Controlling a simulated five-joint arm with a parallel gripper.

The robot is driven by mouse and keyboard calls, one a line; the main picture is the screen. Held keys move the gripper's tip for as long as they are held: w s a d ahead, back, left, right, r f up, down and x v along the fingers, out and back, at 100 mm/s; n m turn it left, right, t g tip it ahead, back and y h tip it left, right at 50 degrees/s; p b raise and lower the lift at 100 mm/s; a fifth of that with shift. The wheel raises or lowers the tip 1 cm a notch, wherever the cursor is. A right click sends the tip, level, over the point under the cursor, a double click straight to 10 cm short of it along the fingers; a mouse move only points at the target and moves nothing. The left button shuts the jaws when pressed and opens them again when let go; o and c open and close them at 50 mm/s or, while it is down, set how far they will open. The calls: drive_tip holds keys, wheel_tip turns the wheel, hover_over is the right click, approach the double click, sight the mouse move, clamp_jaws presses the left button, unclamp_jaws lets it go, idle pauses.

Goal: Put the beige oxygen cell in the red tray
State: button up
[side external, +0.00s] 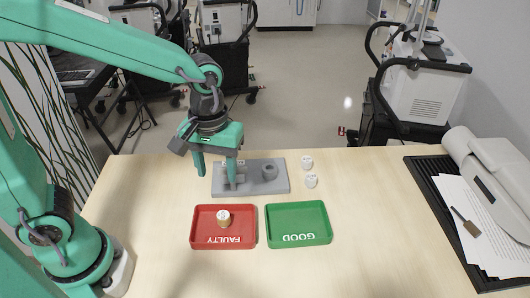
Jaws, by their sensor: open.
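The beige oxygen cell (223,218) has a pale top and stands upright inside the red tray (197,238), which is lettered FAULTY. My gripper (217,171) points down behind the red tray, over the left part of the grey block (280,186). Its two teal fingers are spread apart and it is away from the cell. Its fingers partly hide the left part of the block, so what lies between them is not clear.
A green tray (329,239) lettered GOOD stands empty right of the red tray. Two white cells (307,162) (311,181) stand right of the block. A black tray with papers (440,205) lies at the far right. The table between is clear.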

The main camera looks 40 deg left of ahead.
drive_tip(key=s+a+r+m+t, duration=0.5)
drive_tip(key=s+a+r, duration=0.2)
drive_tip(key=a, duration=0.3)
drive_tip(key=shift+a+r+m+t, duration=0.3)
drive_tip(key=shift+r+m, duration=0.1)
drive_tip(key=shift+r, duration=0.1)
